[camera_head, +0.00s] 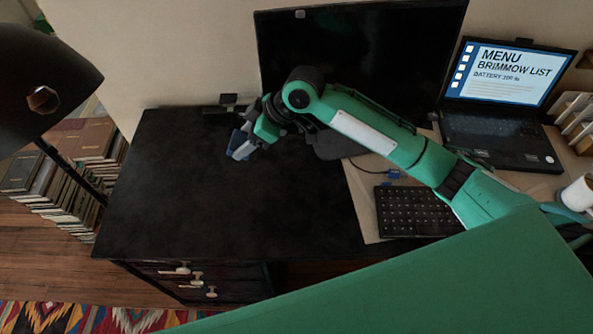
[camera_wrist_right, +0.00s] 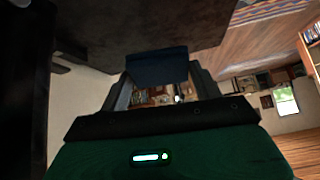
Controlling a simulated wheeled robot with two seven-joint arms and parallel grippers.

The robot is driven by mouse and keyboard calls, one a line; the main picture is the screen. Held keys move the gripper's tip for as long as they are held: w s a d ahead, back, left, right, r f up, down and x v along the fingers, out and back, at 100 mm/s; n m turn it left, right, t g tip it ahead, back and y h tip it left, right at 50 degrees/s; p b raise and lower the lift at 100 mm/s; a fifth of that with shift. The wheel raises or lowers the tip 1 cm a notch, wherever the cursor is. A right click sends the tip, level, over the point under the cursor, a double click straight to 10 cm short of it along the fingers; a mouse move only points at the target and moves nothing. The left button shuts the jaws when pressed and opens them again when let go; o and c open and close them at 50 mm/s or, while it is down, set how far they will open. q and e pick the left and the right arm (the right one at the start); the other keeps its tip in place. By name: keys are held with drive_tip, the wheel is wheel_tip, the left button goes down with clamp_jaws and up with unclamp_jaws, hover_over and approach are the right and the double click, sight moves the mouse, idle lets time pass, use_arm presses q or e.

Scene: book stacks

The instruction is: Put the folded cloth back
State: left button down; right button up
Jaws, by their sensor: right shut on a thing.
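My right gripper (camera_head: 240,149) is above the left part of the black desk top (camera_head: 190,205), in front of the wall. It is shut on a small dark blue folded cloth (camera_head: 236,141). In the right wrist view the cloth (camera_wrist_right: 157,66) shows as a flat dark blue piece between the two fingertips of the gripper (camera_wrist_right: 158,82). The cloth appears held a little clear of the desk, though the exact gap is hard to tell. My left gripper is not in view.
A monitor (camera_head: 385,60), a laptop (camera_head: 505,95) and a keyboard (camera_head: 415,211) occupy the desk's right side. A dark lamp-like shade (camera_head: 45,75) hangs at left. Books (camera_head: 85,145) are stacked on the floor beyond the left edge. The desk's left part is clear.

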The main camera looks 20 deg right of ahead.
drive_tip(key=d+r+n+g+h, duration=0.2)
drive_tip(key=d+r+h, duration=0.15)
drive_tip(key=d, duration=0.85)
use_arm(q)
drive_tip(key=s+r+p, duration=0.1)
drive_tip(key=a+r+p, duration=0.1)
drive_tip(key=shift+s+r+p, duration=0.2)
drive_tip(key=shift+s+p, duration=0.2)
use_arm(e)
approach(294, 173)
drive_tip(key=x, duration=0.6)
drive_tip(key=o, duration=0.9)
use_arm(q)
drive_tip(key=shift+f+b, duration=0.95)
use_arm(e)
drive_tip(key=v, duration=1.2)
drive_tip(key=shift+s+a+r, duration=0.1)
drive_tip(key=shift+s+a, duration=0.05)
drive_tip(key=shift+s, duration=0.1)
